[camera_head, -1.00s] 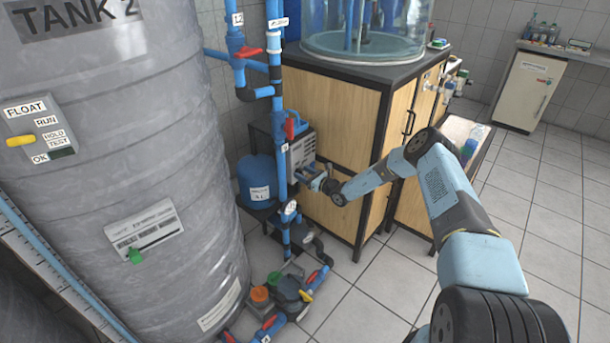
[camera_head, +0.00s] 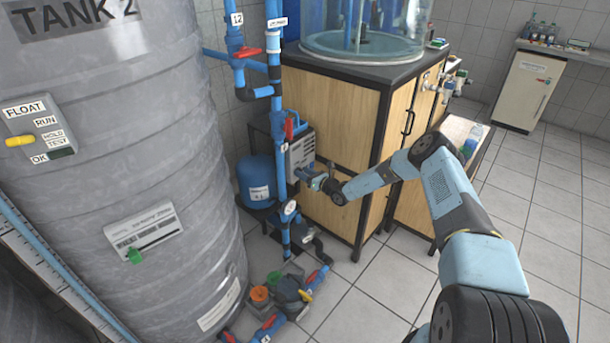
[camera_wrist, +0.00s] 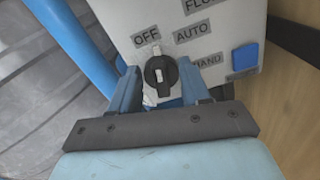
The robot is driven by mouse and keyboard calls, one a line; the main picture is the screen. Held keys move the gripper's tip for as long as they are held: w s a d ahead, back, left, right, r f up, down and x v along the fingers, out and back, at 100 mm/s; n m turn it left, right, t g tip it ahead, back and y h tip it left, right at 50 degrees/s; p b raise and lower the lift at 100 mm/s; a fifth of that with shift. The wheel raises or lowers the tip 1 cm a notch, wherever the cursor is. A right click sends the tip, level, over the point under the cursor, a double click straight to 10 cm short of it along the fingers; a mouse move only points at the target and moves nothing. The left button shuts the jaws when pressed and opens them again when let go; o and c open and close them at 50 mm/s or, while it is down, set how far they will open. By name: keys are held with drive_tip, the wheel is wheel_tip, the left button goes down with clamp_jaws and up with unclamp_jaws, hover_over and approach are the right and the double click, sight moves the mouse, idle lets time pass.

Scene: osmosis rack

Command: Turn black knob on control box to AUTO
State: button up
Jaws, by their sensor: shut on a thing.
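The grey control box (camera_head: 302,148) stands behind the blue upright pipe in the head view. In the wrist view its pale face (camera_wrist: 224,52) carries OFF, AUTO and HAND labels. The round black knob (camera_wrist: 160,72) sits below and between OFF and AUTO. A light mark shows on its raised grip, but I cannot tell for certain which label it points to. My gripper (camera_wrist: 160,90) is at the knob with one finger on each side, shut on it. In the head view my gripper (camera_head: 317,182) is small at the box's lower front.
A blue button (camera_wrist: 245,56) is at the box face's right. Blue pipes (camera_head: 276,110) with red-handled valves stand just left of the box. A blue vessel (camera_head: 257,181) is beside them. The wooden cabinet (camera_head: 330,112) is close on the right. Tiled floor is open farther right.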

drive_tip(key=shift+w+d+f+m, duration=0.1)
drive_tip(key=shift+w+m, duration=0.05)
drive_tip(key=shift+m, duration=1.65)
drive_tip(key=shift+w+f+m, duration=0.1)
drive_tip(key=shift+m, duration=1.7)
drive_tip(key=o, duration=1.1)
drive_tip(key=shift+c, duration=0.2)
drive_tip(key=shift+d, duration=0.1)
drive_tip(key=v, duration=1.3)
drive_tip(key=shift+s+d, duration=0.2)
drive_tip(key=shift+d, duration=0.05)
